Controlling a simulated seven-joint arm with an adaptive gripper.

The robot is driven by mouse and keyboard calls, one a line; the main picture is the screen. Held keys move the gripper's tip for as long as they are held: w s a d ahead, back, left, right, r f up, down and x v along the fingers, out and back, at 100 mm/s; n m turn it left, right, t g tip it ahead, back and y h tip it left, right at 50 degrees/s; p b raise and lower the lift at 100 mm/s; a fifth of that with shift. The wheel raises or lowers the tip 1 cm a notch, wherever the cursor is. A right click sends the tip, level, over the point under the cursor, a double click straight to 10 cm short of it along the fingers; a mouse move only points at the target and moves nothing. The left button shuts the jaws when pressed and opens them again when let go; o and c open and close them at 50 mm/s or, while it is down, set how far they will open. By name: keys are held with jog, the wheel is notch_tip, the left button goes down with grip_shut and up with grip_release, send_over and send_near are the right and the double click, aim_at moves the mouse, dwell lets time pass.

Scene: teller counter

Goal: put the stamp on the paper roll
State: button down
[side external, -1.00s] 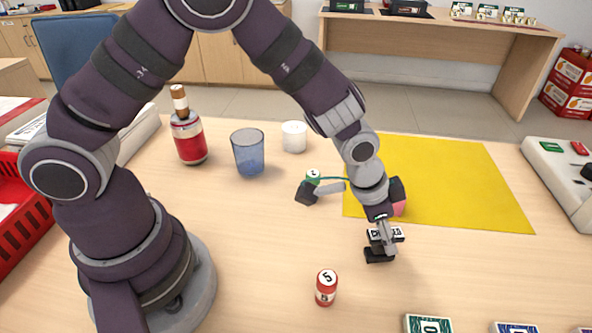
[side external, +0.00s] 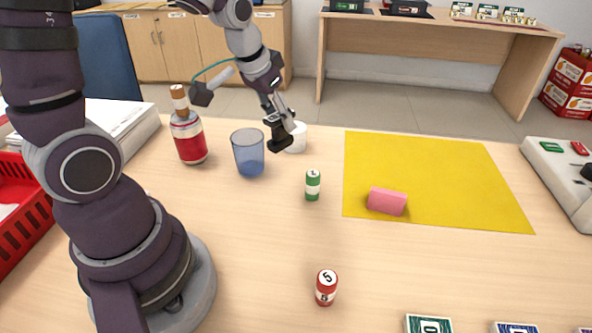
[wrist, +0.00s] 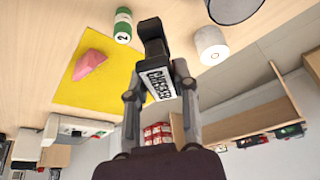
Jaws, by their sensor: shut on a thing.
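My gripper (side external: 279,121) is shut on the stamp (side external: 284,141), a black block with a white lettered label. The stamp looks tilted in the side view and hides part of the white paper roll (side external: 299,140), which stands on the counter. In the wrist view the stamp (wrist: 158,82) is between the fingers of my gripper (wrist: 158,92), and the paper roll (wrist: 211,44) shows to its right, apart from it in the picture. The exact height of the stamp over the counter is hard to tell.
A blue cup (side external: 248,153) and a red bottle (side external: 188,140) stand left of the roll. A green roll (side external: 312,185) stands in front. A pink block (side external: 387,201) lies on the yellow mat (side external: 450,175). A red roll (side external: 326,287) stands near the front.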

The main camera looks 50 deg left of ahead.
jog(key=s+a+n, duration=0.2)
jog(key=s+a, duration=0.1)
jog(key=a, duration=0.2)
jog(key=shift+y, duration=0.4)
jog(key=w+a, duration=0.2)
jog(key=w, duration=0.2)
jog(key=w+a+f, duration=0.1)
jog(key=w+a, duration=0.1)
jog(key=w, duration=0.3)
jog(key=w+a, duration=0.1)
jog(key=w, duration=0.3)
jog(key=shift+w+a+f, duration=0.3)
jog(key=shift+a, duration=0.1)
jog(key=shift+w+a+f, duration=0.1)
jog(key=shift+w+f, duration=0.1)
jog(key=shift+f, duration=1.6)
jog(key=shift+f, duration=0.1)
jog(key=c, duration=0.9)
grip_release()
jog(key=shift+o, duration=0.2)
